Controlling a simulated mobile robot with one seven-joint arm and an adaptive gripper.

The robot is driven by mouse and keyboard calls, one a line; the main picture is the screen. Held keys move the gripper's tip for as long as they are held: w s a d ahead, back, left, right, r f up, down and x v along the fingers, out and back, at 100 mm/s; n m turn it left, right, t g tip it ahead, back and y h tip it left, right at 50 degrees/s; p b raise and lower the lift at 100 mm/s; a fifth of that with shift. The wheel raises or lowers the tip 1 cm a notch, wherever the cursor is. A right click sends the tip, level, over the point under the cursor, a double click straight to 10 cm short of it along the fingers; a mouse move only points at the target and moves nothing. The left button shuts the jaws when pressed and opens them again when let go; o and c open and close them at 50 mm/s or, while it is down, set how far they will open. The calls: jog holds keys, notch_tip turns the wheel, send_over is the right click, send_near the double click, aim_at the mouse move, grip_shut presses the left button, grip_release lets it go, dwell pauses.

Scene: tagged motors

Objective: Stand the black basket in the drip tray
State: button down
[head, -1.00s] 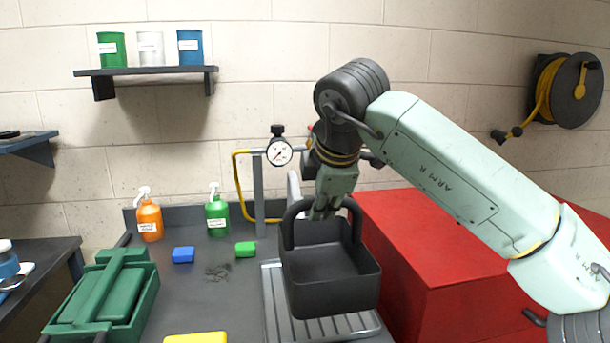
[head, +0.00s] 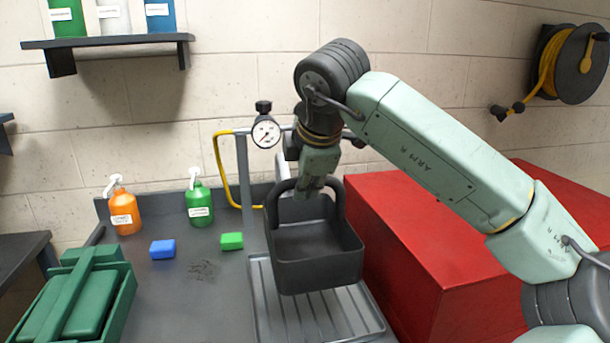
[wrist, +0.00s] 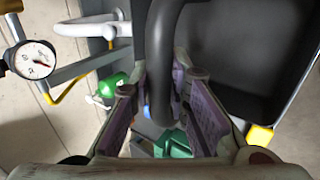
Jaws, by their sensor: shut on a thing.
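The black basket (head: 318,268) hangs upright from its arched handle in the head view. My gripper (head: 311,192) is shut on that handle, and the wrist view shows the handle (wrist: 165,60) between the two fingers (wrist: 165,105). The grey ribbed drip tray (head: 320,318) lies on the bench below the basket. The basket hides the tray's back part. The basket seems to be above the tray, but I cannot tell how large the gap is.
A red cabinet (head: 420,270) stands close to the basket's right. A pressure gauge (head: 266,132) on a post and a yellow hose are behind.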

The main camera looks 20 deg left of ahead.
jog(key=shift+f+b, duration=4.2)
jog(key=shift+f, duration=0.7)
jog(key=shift+f+b, duration=0.45)
jog(key=shift+b, duration=0.05)
jog(key=c, duration=1.4)
grip_release()
jog(key=shift+c, duration=0.2)
